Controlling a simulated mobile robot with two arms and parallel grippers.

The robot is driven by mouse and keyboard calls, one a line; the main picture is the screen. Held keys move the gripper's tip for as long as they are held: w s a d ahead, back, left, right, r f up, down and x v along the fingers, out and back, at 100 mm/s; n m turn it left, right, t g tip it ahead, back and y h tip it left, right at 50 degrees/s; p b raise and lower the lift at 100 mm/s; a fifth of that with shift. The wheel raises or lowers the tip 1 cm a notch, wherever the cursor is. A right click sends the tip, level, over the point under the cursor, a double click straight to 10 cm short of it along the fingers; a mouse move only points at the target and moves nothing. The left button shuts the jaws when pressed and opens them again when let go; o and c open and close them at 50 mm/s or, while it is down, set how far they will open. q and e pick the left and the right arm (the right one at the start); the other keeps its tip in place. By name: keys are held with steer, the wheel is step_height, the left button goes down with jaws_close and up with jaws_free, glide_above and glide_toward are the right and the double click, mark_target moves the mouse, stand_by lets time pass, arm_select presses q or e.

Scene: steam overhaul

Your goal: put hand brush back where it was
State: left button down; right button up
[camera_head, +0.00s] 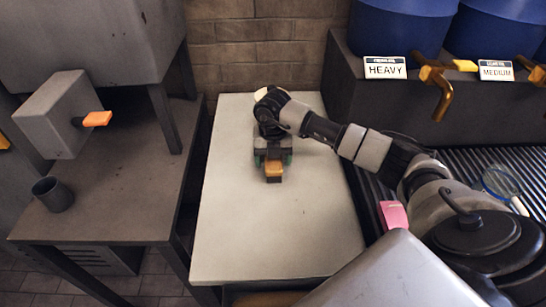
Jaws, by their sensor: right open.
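My right gripper (273,158) reaches over the pale tabletop (270,235) from the right and points down near its far half. Its two green-tipped fingers are apart. A small orange-brown block-like thing (274,169) with a dark front end shows between and just in front of the fingers; it looks like the hand brush. The gripper and wrist hide its far part. I cannot tell whether the fingers touch it. My left gripper is not in view.
A dark bench with a cup (53,194) and a grey box with an orange handle (97,119) stands left. Blue barrels with HEAVY (385,67) and MEDIUM (496,70) labels and brass taps stand right. A pink piece (394,215) lies by the ribbed rack. The near tabletop is clear.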

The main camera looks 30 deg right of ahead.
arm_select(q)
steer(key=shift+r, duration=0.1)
arm_select(e)
steer(key=shift+r, duration=0.15)
step_height(320, 180, up, 12)
arm_select(q)
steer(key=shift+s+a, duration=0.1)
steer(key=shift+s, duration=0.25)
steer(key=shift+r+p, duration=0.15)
steer(key=shift+p, duration=0.15)
arm_select(e)
steer(key=shift+r, duration=0.1)
